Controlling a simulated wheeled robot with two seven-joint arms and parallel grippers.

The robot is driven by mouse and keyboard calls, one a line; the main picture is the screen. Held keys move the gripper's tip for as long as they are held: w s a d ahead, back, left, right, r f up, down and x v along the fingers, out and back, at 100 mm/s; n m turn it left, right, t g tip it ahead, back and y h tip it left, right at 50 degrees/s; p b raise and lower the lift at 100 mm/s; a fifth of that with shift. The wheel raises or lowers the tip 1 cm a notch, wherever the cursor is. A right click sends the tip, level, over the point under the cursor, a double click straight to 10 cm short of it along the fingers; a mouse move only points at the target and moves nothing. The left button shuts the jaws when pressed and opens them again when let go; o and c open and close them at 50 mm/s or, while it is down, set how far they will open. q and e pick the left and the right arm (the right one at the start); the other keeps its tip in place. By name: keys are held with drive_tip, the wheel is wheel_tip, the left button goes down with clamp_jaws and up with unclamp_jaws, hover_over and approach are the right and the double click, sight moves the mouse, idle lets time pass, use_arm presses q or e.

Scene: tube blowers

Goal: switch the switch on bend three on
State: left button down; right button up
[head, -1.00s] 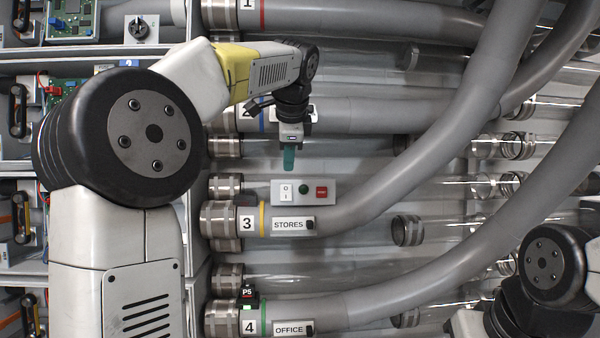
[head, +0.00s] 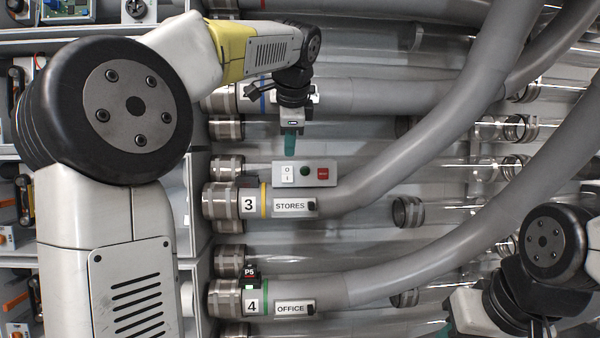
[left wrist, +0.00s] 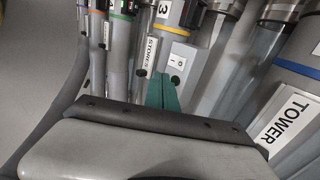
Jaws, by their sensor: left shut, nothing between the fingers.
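Bend three is the grey tube (head: 345,195) labelled "3" and "STORES", with a yellow ring. A small grey switch box (head: 312,184) sits just above it, with a white rocker switch (head: 287,174) marked O and I, a green round part and a red block. My left gripper (head: 290,145), with teal fingers, is shut and empty, its tips just above the box near the rocker. In the left wrist view the shut fingers (left wrist: 163,95) point toward the switch box (left wrist: 180,60); contact cannot be told. My right gripper is barely in view at the bottom (head: 447,329).
Another bend (head: 370,95) passes behind my left gripper. Clear tubes lie behind. Shelves with parts stand at left. A "TOWER" label (left wrist: 284,122) shows in the wrist view.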

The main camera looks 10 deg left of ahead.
use_arm(q)
drive_tip(key=shift+w+f, duration=0.1)
approach(287, 181)
wheel_tip(287, 181, down, 4)
drive_tip(key=w, duration=0.3)
drive_tip(key=shift+a+f, duration=0.25)
drive_tip(key=shift+a, duration=0.15)
drive_tip(key=shift+w+a, duration=0.15)
drive_tip(key=shift+w, duration=0.3)
drive_tip(key=shift+w+f, duration=0.1)
drive_tip(key=shift+w, duration=0.05)
